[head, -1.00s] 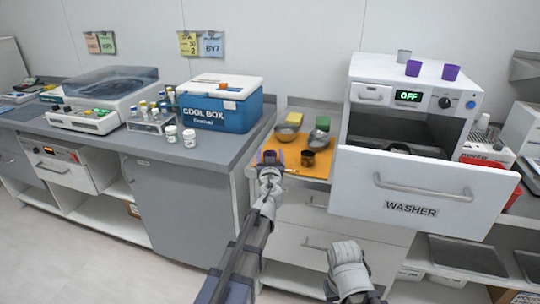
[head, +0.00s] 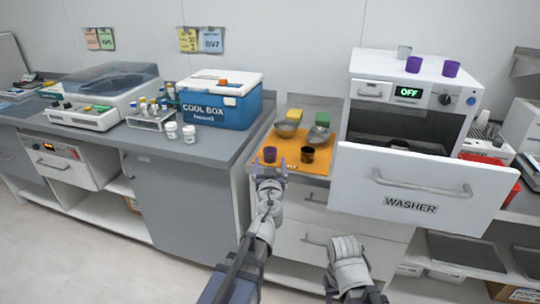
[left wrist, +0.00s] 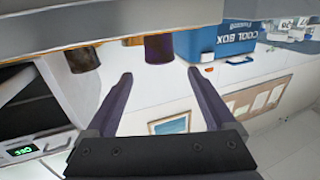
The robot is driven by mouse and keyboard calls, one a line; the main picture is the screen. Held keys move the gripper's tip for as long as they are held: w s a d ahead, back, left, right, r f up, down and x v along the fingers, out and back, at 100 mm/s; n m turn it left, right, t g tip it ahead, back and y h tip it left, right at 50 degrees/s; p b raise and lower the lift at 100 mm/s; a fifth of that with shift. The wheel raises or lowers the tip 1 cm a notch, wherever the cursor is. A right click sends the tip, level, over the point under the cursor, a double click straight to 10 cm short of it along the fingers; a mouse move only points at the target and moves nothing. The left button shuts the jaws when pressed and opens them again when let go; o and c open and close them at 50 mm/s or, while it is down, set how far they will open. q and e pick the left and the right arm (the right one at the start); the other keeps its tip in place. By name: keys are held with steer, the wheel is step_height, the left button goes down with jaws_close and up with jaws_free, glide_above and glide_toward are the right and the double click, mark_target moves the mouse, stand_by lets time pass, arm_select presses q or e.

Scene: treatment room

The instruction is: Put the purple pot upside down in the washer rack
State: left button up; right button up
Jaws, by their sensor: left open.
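The purple pot (head: 270,155) stands at the front left of the orange mat (head: 291,165). In the left wrist view, the picture is upside down and the purple pot (left wrist: 158,48) hangs from the top, ahead of the fingers. My left gripper (head: 269,168) is open and empty at the mat's front edge, just in front of the pot, apart from it. The washer (head: 362,118) has its door (head: 425,185) down, marked WASHER, and its display reads OFF. The rack inside is dark and mostly hidden behind the door. My right gripper (head: 345,248) is low in front of the drawers; its fingers are not clear.
A dark brown pot (head: 308,154), two metal bowls and yellow and green sponges share the mat. Two purple cups (head: 414,65) and a grey cup (head: 404,52) stand on the washer. A blue cool box (head: 219,106) is left of the mat. The washer door juts out on the right.

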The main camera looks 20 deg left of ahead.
arm_select(q)
steer(key=v, duration=0.3)
steer(key=shift+s+d, duration=0.1)
steer(key=shift+s, duration=0.25)
steer(key=s+d+f+g, duration=0.3)
steer(key=s+f+g, duration=0.8)
steer(key=f, duration=0.5)
steer(key=s+d+f+m+g+h, duration=0.2)
steer(key=s+d+f+m+g, duration=0.1)
steer(key=s+d, duration=0.2)
steer(key=s+d+f+m+g+h, duration=0.1)
steer(key=s+d+f+m+g, duration=0.2)
steer(key=s, duration=0.5)
steer(key=d+m, duration=0.1)
steer(key=d, duration=0.1)
steer(key=shift+s+d+g+h, duration=0.3)
steer(key=shift+s+h, duration=0.1)
steer(key=shift+r, duration=0.1)
